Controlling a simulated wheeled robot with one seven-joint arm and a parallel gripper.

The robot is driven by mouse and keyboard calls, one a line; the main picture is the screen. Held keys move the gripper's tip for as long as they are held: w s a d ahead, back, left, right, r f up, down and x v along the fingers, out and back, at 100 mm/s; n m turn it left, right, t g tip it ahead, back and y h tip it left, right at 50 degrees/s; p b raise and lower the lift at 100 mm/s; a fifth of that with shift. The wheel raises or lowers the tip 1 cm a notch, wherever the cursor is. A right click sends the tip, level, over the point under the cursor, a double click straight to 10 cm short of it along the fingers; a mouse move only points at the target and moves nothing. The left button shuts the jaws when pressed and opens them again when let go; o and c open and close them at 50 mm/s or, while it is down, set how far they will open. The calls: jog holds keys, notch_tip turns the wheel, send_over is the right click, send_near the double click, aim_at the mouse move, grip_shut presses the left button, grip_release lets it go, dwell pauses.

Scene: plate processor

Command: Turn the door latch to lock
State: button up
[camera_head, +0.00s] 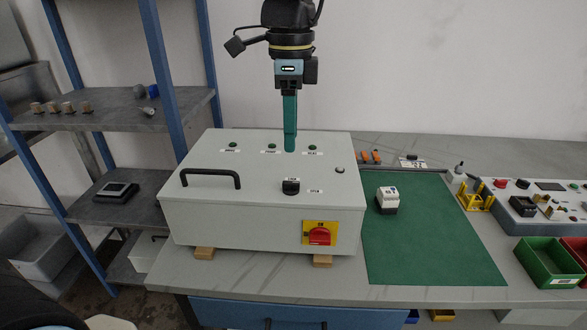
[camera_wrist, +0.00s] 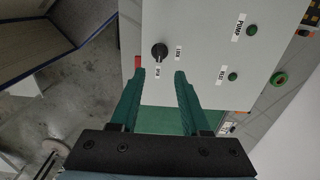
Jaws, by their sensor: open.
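The door latch is a small black knob (camera_head: 291,187) on the top face of the grey box (camera_head: 200,225). A LOCK label sits behind it and an OPEN label to its right. In the wrist view the latch (camera_wrist: 159,51) lies just beyond and between my fingertips; which label it points to is too small to tell. My gripper (camera_head: 290,149) points down over the back part of the box, behind the latch. In the wrist view my gripper (camera_wrist: 158,74) is open, its two green fingers apart with nothing between them.
A black bar handle (camera_head: 210,174) stands up at the box's left. Green buttons (camera_head: 272,146) line its back. A red-and-yellow switch (camera_head: 320,235) is on the front. A green mat (camera_head: 435,240) with a small white device (camera_head: 387,199) lies to the right; blue-framed shelves (camera_head: 160,105) stand left.

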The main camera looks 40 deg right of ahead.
aim_at(291, 182)
notch_tip(291, 182, down, 9)
jog(key=shift+f+p, duration=0.15)
jog(key=shift+p, duration=0.6)
grip_shut()
